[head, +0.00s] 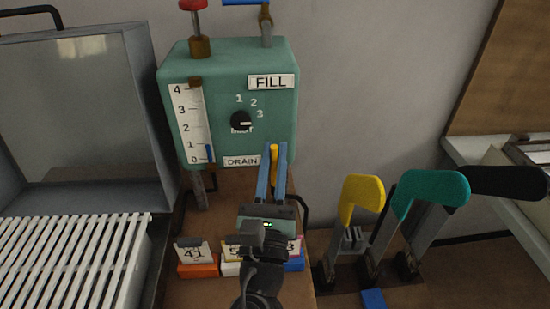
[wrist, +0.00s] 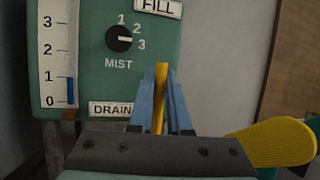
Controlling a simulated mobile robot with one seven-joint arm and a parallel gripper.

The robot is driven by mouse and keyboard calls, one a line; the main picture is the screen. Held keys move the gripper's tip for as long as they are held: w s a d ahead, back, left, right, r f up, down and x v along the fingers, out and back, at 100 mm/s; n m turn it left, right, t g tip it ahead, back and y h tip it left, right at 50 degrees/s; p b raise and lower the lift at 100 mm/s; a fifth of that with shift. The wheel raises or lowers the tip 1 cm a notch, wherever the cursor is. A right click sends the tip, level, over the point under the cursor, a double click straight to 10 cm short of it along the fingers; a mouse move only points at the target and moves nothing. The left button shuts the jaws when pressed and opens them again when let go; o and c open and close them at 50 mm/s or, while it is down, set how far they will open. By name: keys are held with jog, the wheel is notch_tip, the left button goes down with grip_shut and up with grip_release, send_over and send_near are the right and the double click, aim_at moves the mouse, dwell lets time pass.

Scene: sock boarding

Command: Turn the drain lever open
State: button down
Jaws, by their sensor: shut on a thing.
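The drain lever (head: 274,152) is a thin yellow handle at the lower right of the green tank (head: 178,60), beside the DRAIN label (head: 241,161). It also shows as an upright yellow bar in the wrist view (wrist: 161,95). My gripper (head: 275,150) has its blue fingers on both sides of the lever and is shut on it. In the wrist view my gripper (wrist: 161,90) points at the tank front with the lever between its fingers. The lever's lower part is hidden behind my gripper. The level gauge (head: 205,125) has a blue bar low, near 1.
A mist knob (head: 241,121) and a FILL label (head: 271,82) are on the tank. Yellow (head: 362,192) and teal (head: 432,190) sock boards stand at right, with a black one (head: 510,182) beyond. Number cards (head: 192,253) stand below. A white slatted rack (head: 75,250) is at left.

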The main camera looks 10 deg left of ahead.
jog(key=c, duration=0.9)
grip_release()
jog(key=shift+o, duration=0.2)
jog(key=shift+s+f, duration=0.25)
jog(key=shift+s, duration=0.05)
jog(key=b+v, duration=0.6)
jog(key=v, duration=0.6)
jog(key=shift+s+r, duration=0.1)
